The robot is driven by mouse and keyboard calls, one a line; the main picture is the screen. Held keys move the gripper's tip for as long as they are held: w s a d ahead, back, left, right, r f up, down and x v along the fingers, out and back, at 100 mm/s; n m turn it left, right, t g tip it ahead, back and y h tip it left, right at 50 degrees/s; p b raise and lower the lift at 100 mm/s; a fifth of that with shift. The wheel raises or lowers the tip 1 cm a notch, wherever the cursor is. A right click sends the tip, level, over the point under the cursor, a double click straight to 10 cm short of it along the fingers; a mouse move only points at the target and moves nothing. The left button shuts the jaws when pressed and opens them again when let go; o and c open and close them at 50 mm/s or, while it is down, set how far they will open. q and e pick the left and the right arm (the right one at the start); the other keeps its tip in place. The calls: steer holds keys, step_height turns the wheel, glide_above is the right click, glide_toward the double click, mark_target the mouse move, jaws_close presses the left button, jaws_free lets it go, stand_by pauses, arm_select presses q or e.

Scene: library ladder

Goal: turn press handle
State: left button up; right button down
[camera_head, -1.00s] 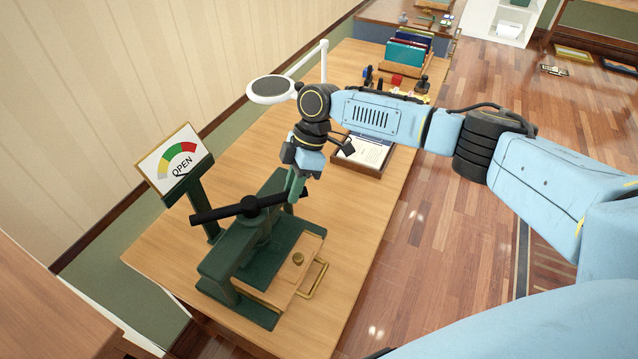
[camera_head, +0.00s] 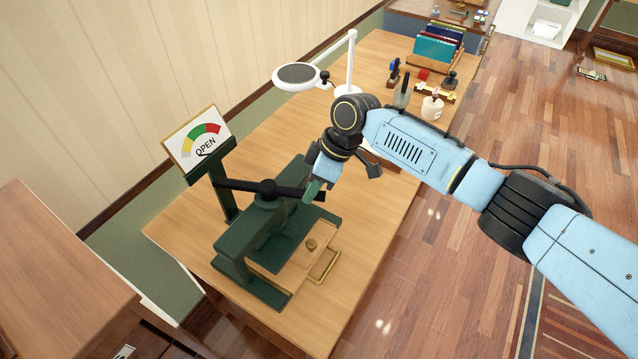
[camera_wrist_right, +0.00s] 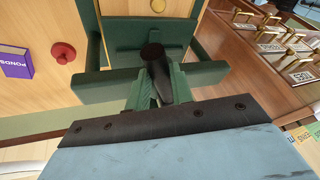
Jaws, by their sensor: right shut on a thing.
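The green book press (camera_head: 262,240) stands on the wooden table. Its black handle bar (camera_head: 240,186) lies across the top of the press, with a dark hub in the middle. My right gripper (camera_head: 314,190) is shut on the right end of this bar. In the right wrist view the dark bar end (camera_wrist_right: 154,58) sits between the green fingers (camera_wrist_right: 158,88). A gauge sign (camera_head: 197,137) reading OPEN stands behind the press at the left, its needle near the bottom. My left gripper is not in view.
A round-headed lamp (camera_head: 297,75), a white jar (camera_head: 432,106) and a book rack (camera_head: 436,52) stand farther back on the table. A wooden cabinet (camera_head: 60,270) is at the near left.

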steer(key=c, duration=1.2)
jaws_free()
steer(key=shift+c, duration=0.2)
steer(key=shift+r, duration=0.1)
steer(key=b+v, duration=0.1)
steer(key=v, duration=1.2)
steer(key=shift+d, duration=0.15)
steer(key=shift+r, duration=0.1)
